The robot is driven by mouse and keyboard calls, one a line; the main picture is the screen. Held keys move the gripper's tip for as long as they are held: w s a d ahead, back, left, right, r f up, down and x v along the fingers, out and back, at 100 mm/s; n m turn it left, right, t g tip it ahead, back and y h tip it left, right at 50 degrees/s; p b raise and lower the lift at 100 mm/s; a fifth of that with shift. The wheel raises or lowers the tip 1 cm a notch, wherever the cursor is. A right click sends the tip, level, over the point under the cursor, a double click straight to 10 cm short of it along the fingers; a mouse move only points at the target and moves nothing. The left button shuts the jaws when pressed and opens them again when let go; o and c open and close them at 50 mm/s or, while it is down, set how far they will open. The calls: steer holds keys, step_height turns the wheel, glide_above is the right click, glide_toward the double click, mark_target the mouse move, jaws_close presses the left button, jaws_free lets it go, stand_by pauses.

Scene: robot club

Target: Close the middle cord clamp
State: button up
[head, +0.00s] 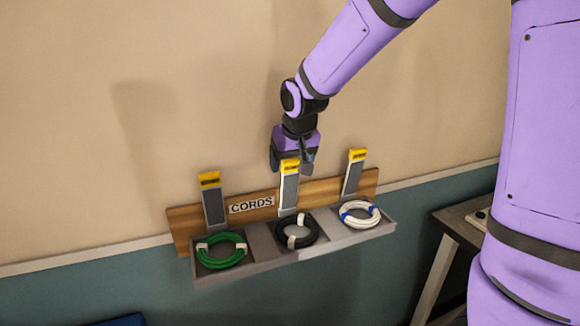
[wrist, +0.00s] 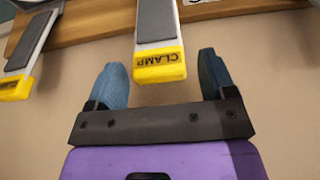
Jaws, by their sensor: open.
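The middle cord clamp (head: 289,188) is a raised grey lever with a yellow tip, standing up above the black cord coil (head: 297,232). In the wrist view the middle clamp (wrist: 160,62) hangs in from the top, its yellow end lettered CLAMP. In the wrist view my gripper (wrist: 161,82) is open, with one blue finger on each side of the yellow end and gaps on both sides. I see no contact.
The left clamp (head: 212,203) stands raised over a green coil (head: 221,250), the right clamp (head: 354,175) over a white coil (head: 360,214). All are on a wooden board (head: 183,226) labelled CORDS, with a grey tray (head: 262,243). A table (head: 461,228) stands at the right.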

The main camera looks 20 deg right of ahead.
steer(key=shift+x, duration=1.1)
steer(key=c, duration=1.3)
